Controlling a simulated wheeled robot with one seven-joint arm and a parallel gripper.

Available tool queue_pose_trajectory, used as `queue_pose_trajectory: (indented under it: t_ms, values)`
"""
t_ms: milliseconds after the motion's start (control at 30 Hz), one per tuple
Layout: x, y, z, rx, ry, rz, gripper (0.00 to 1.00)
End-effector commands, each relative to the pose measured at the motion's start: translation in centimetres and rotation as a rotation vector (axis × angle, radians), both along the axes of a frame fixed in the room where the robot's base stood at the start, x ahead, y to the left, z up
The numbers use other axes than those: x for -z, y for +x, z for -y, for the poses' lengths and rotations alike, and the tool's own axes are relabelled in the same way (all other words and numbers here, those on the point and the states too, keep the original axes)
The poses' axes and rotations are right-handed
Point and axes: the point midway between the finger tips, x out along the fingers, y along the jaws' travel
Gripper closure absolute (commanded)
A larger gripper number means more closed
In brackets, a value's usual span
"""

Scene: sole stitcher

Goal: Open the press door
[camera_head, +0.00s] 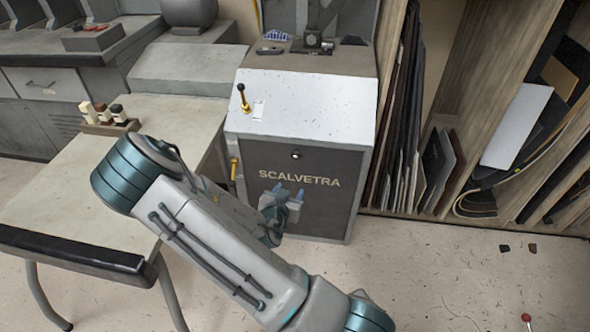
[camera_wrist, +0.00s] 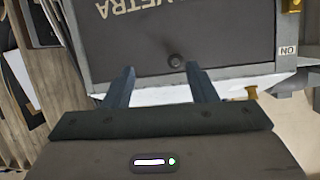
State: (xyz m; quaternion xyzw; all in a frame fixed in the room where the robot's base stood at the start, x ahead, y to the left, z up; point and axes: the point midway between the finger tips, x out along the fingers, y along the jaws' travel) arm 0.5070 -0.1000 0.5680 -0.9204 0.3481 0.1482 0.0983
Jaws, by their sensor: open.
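The press (camera_head: 300,105) stands in the middle of the head view, with a light sloped top and a dark front door (camera_head: 325,210) lettered SCALVETRA. The door looks shut. A small round knob (camera_head: 296,155) sits near the door's top edge. My gripper (camera_head: 290,190) is in front of the door, below the knob in the head view.
A yellow lever with a black ball (camera_head: 243,98) stands on the press top, and another yellow handle (camera_head: 233,170) is on its left side. A table (camera_head: 60,195) stands left. A rack of sheets (camera_head: 440,165) stands right. Floor (camera_head: 420,270) is mostly clear in front.

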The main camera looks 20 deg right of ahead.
Motion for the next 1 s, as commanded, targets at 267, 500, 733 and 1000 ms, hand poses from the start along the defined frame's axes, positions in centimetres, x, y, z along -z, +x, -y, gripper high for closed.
queue_pose_trajectory:
  t_ms: [267,500,733,1000]
  values:
    - [0.6,0.9,0.3,-0.104,-0.241,0.192,0.48]
    - [0.2,1.9,0.7,-0.128,-0.28,0.231,0.48]
    - [0.2,5.5,3.2,-0.125,-0.279,0.232,0.48]
    - [0.3,10.0,6.2,-0.128,-0.278,0.229,0.48]
